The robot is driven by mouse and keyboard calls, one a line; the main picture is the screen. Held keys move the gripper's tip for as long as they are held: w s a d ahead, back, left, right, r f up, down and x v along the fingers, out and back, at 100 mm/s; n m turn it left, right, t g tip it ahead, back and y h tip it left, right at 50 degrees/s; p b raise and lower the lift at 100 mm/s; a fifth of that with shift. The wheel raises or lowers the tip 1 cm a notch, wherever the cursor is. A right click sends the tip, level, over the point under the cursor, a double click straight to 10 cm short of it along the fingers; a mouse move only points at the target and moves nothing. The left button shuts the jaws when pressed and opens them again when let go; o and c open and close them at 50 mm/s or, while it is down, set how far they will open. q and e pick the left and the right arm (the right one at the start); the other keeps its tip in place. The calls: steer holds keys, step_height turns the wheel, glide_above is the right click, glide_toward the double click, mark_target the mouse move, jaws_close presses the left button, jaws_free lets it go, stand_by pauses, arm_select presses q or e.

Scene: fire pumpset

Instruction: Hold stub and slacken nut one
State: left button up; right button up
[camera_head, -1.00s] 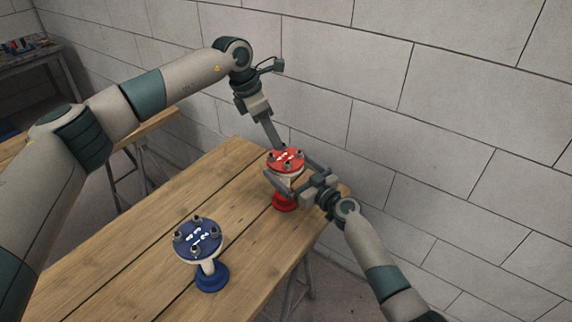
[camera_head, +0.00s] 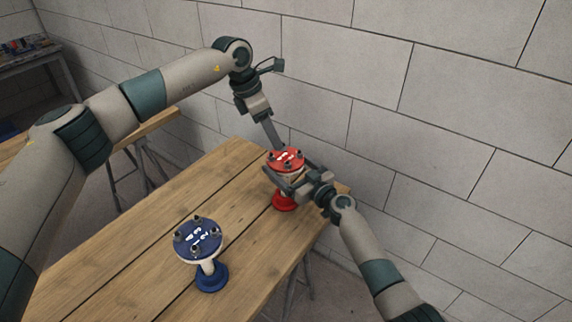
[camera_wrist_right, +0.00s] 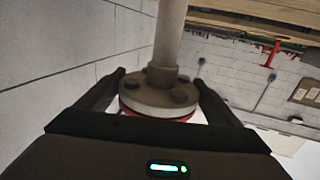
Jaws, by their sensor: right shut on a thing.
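The red-topped stub (camera_head: 287,158) stands on a red foot (camera_head: 285,201) near the far right end of the wooden bench. Its round red top carries several dark nuts and white markings. My right gripper (camera_head: 285,180) is shut on the stub from the right, just below the red top. In the right wrist view its fingers (camera_wrist_right: 158,98) flank the grey flange (camera_wrist_right: 160,98), with the pale pipe (camera_wrist_right: 170,35) running from it. My left gripper (camera_head: 279,149) points down at a nut at the top's back left edge. I cannot tell whether it touches or is open.
A blue-topped stub (camera_head: 198,240) with several nuts stands on the bench (camera_head: 130,260) nearer to me, clear of both grippers. A pale block wall (camera_head: 440,110) rises close behind the bench. Bare bench lies left of the stubs.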

mark_target(288, 163)
arm_select(q)
steer(key=shift+o, duration=0.4)
steer(key=shift+s, duration=0.15)
steer(key=shift+s+a+r+n+t, duration=0.1)
steer(key=shift+s+r+n+t, duration=0.45)
steer(key=shift+n, duration=0.45)
steer(key=shift+s+r+n+t, duration=0.3)
steer(key=shift+r+n, duration=0.4)
steer(key=shift+n, duration=0.3)
steer(key=shift+x, duration=6)
steer(key=shift+s+a, duration=0.1)
jaws_close()
